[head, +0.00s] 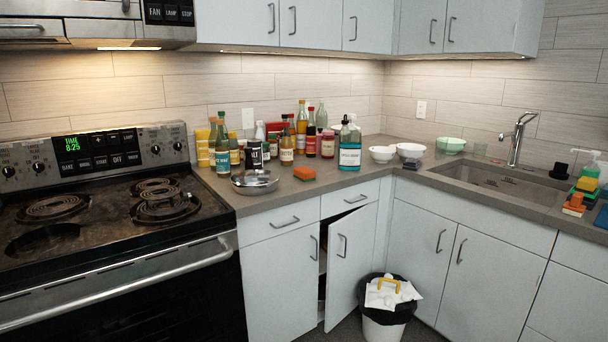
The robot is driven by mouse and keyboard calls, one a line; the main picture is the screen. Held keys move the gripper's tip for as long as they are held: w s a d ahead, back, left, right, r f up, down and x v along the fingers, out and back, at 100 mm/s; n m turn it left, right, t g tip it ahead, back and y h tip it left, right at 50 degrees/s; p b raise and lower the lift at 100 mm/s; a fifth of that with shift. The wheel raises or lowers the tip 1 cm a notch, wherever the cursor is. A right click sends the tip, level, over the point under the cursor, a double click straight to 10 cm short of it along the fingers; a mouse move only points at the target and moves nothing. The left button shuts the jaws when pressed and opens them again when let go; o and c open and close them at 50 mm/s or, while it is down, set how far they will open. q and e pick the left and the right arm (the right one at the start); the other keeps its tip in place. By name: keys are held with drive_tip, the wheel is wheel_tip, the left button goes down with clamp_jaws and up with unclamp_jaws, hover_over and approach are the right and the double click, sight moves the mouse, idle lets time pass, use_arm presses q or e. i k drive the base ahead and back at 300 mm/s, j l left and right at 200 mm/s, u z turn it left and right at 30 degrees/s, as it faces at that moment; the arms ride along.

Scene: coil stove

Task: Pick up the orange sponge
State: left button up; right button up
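Neither of my grippers shows in the head view.
A blue-labelled bottle (350,151) stands right of the sponge, with several bottles behind. White bowls (410,150) and a sink (500,180) are further right. Below, a cabinet door (352,262) stands ajar beside a trash bin (384,326). The coil stove (110,215) is left.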

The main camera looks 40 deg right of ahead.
sight(305, 174)
drive_tip(key=i+l, duration=0.2)
drive_tip(key=i+l+u, duration=0.1)
drive_tip(key=l, duration=0.35)
drive_tip(key=i+l, duration=0.25)
drive_tip(key=i+l+u, duration=0.1)
drive_tip(key=l, duration=0.3)
drive_tip(key=i+l, duration=0.3)
